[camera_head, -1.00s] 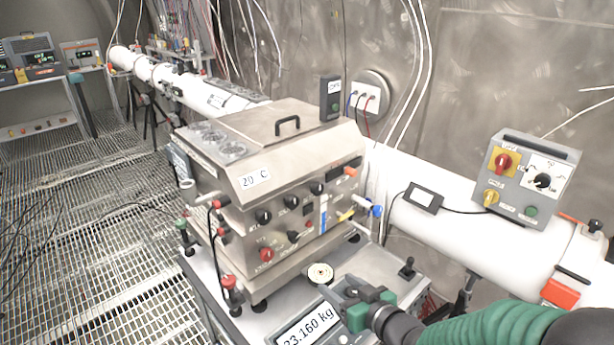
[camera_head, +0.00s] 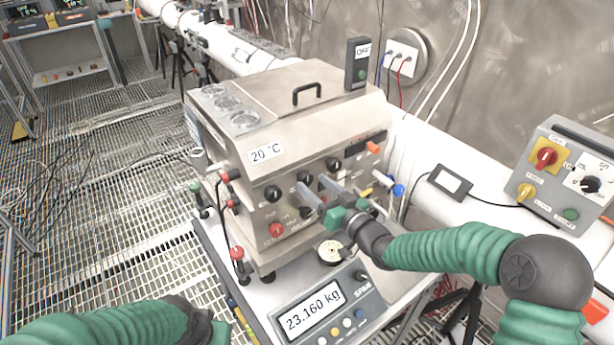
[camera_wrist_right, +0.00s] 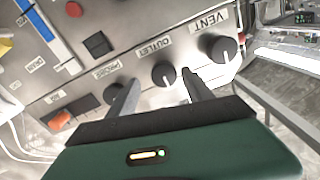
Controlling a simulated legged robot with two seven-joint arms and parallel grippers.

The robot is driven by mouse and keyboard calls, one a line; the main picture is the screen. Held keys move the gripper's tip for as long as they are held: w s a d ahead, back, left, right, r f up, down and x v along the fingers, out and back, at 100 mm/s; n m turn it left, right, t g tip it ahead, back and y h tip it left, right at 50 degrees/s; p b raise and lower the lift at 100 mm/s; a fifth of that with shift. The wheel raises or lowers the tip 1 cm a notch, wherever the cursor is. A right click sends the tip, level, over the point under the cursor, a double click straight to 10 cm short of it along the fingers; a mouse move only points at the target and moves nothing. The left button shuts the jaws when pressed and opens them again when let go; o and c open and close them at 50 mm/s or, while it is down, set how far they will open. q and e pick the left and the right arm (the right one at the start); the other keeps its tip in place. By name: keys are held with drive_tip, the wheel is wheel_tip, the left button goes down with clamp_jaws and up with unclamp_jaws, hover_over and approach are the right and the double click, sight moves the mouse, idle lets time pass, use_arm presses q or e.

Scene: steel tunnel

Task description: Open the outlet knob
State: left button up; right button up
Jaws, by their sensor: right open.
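The outlet knob (camera_wrist_right: 164,74) is a round black knob with a light pointer line, under an OUTLET label in the right wrist view. In the head view it is the middle one (camera_head: 305,178) of three black knobs on the steel box's front. My right gripper (camera_wrist_right: 158,78) is open, with one finger on each side of the outlet knob in the wrist view. I cannot tell whether they touch it. In the head view the right gripper (camera_head: 314,183) reaches to the panel. My left arm enters at bottom left; its gripper is not in view.
The VENT knob (camera_wrist_right: 218,48) and another black knob (camera_wrist_right: 113,91) sit close on either side. Red-topped fittings (camera_head: 237,253) stand at the box's left.

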sight(308, 182)
drive_tip(key=shift+w+a+r, duration=0.1)
drive_tip(key=shift+w+a, duration=0.1)
drive_tip(key=shift+w, duration=0.3)
drive_tip(key=shift+w+a+r, duration=0.1)
drive_tip(key=shift+w+a, duration=0.1)
drive_tip(key=shift+w, duration=0.25)
drive_tip(key=shift+w+a, duration=0.25)
drive_tip(key=shift+a, duration=0.85)
drive_tip(key=c, duration=0.5)
drive_tip(key=shift+w+d+f, duration=0.1)
drive_tip(key=shift+d+f, duration=0.05)
drive_tip(key=shift+d, duration=0.2)
drive_tip(key=c, duration=0.4)
drive_tip(key=shift+c, duration=1.4)
drive_tip(key=shift+a, duration=0.15)
clamp_jaws()
